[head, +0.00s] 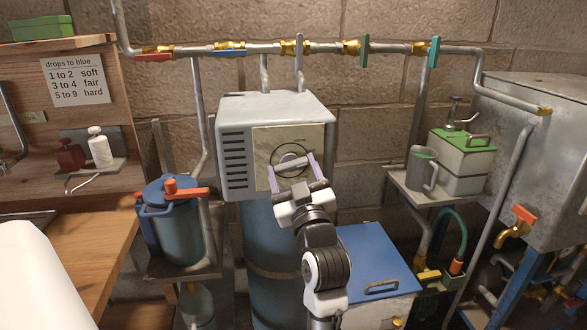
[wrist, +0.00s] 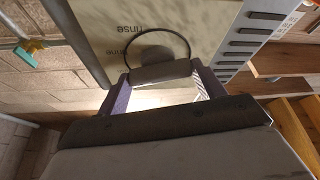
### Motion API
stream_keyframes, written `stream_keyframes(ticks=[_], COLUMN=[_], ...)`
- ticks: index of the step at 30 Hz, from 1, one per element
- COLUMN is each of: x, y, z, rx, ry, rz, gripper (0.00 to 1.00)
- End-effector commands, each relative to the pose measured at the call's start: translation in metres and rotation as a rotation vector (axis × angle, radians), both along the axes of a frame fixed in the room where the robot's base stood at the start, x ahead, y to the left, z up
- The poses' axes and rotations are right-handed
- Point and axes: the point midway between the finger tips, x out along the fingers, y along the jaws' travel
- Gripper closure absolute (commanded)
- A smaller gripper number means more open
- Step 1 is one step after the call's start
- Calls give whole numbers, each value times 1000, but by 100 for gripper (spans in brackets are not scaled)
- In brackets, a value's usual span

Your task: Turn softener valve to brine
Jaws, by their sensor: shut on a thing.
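The softener is a pale grey box (head: 276,106) with side vents, on a blue tank (head: 265,240). Its front has a cream dial plate (head: 305,140) with a dark ring and a grey valve knob (head: 292,160). My gripper (head: 291,172) reaches up to the knob from below, with a purple finger at either side. In the wrist view the gripper (wrist: 161,85) is shut on the bar of the knob (wrist: 160,73). That view shows the word "rinse" and a partly hidden word ending "rine" beside the ring. The knob's pointer cannot be made out.
A blue-lidded bin (head: 376,262) stands low to the right. A blue pot with a red-orange handle (head: 178,212) stands left. A shelf with a grey mug (head: 422,170) is at right. A pipe with several valves (head: 340,48) runs above.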

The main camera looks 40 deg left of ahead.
Motion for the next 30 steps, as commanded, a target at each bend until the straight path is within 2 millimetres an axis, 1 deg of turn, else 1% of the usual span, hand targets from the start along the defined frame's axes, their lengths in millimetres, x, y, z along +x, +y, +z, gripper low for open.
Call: stream_keyframes(ticks=[6,15,21,30], x=[-2,-2,-2,-2], y=[2,2,2,2], z=[2,1,0,-1], rx=[110,247,306,338], ry=[136,295,362,399], rz=[2,1,0,2], gripper=[55,55,55,55])
